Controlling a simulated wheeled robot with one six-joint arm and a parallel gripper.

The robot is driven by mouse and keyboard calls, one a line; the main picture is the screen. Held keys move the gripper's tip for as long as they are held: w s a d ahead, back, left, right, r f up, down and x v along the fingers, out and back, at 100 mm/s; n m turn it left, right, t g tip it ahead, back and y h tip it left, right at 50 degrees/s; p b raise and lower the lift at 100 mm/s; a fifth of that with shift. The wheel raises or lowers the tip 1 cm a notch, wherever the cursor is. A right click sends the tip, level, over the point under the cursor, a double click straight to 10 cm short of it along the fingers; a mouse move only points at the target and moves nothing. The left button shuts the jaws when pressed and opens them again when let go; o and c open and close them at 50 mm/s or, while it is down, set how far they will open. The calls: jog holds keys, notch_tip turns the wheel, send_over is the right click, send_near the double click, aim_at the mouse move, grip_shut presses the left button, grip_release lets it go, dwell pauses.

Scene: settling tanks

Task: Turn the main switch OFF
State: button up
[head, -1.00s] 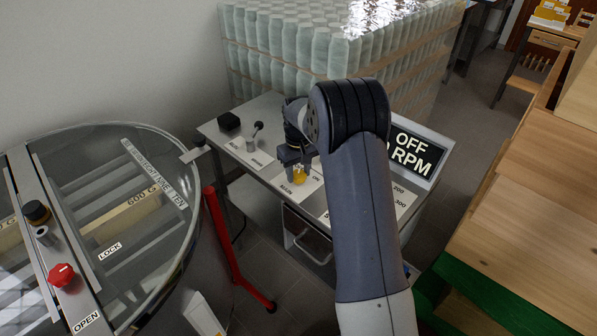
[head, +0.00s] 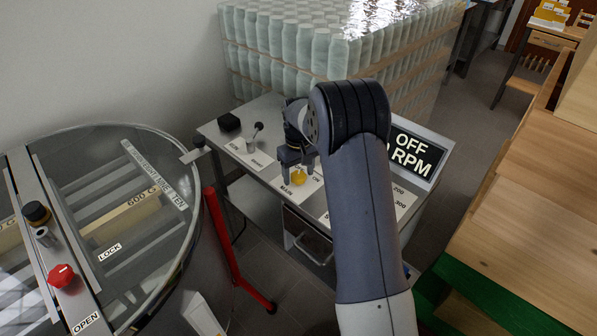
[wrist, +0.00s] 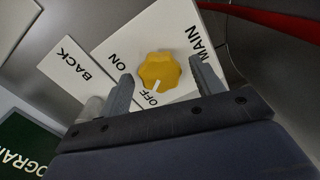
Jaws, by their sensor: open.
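The main switch is a yellow lobed knob (wrist: 159,71) on a white plate marked MAIN, ON and OFF. Its white pointer line points at the OFF label in the wrist view. The knob also shows in the head view (head: 298,177), on the metal panel table. My gripper (wrist: 165,82) is open, with one finger to each side of the knob in the wrist view and visible gaps between. In the head view my gripper (head: 294,163) is just above and behind the knob, holding nothing.
A display (head: 414,152) reading OFF and RPM stands at the table's right. A small lever (head: 255,134) and a black box (head: 229,122) are at its left. A round glass-lidded tank (head: 120,215) stands left, wrapped jars (head: 300,50) behind, a wooden bench (head: 535,200) right.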

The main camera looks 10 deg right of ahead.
aim_at(299, 175)
notch_tip(299, 175, up, 11)
jog(key=shift+b, duration=0.45)
jog(key=shift+f, duration=0.15)
notch_tip(299, 175, down, 11)
jog(key=shift+p, duration=0.5)
jog(key=shift+m, duration=0.3)
jog(key=shift+r, duration=0.2)
